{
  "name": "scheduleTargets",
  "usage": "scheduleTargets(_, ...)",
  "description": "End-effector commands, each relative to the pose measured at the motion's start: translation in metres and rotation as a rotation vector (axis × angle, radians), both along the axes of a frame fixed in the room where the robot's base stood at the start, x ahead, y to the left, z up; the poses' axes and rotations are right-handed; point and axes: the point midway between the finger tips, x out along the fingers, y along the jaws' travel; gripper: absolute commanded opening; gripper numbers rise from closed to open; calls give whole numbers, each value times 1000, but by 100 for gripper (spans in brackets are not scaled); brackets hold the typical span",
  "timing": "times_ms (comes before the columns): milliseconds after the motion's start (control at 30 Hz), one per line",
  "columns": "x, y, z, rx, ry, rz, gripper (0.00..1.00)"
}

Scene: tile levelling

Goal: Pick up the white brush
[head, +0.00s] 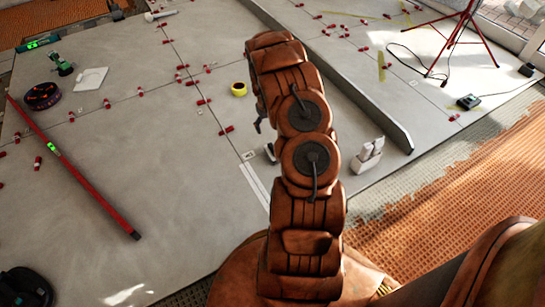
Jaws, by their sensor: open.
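A small white object with a dark edge (269,153) shows on the grey tiles at the left side of my arm. It may be the white brush, but my arm hides most of it, so I cannot tell for sure. My gripper (259,125) is mostly hidden behind my arm; only a small dark part of it shows at the arm's left edge, a little above the white object in the picture. It is open, and I see nothing held in it.
A yellow tape roll (239,89) lies left of my arm. A long red level (75,168) lies at left. White packages (368,155) stand at right near a grey metal profile (370,110). A red tripod (462,35) stands far right. Red clips dot the tile joints.

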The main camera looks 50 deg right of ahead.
Motion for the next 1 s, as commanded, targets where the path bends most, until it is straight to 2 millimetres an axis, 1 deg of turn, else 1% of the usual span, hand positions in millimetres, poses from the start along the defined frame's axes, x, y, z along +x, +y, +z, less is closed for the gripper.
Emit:
scheduleTargets(33, -1, -7, -21, 6, -9, -6, 81)
scheduleTargets(200, 0, -25, -72, 19, -47, -17, 81)
scheduleTargets(300, 2, -33, -99, 24, -73, -22, 81)
scheduleTargets(400, 2, -39, -119, 27, -94, -29, 81)
scheduleTargets(500, 1, -42, -135, 33, -108, -32, 81)
scheduleTargets(700, 3, -47, -148, 34, -124, -37, 81)
scheduleTargets(1000, 6, -47, -174, 36, -124, -37, 81)
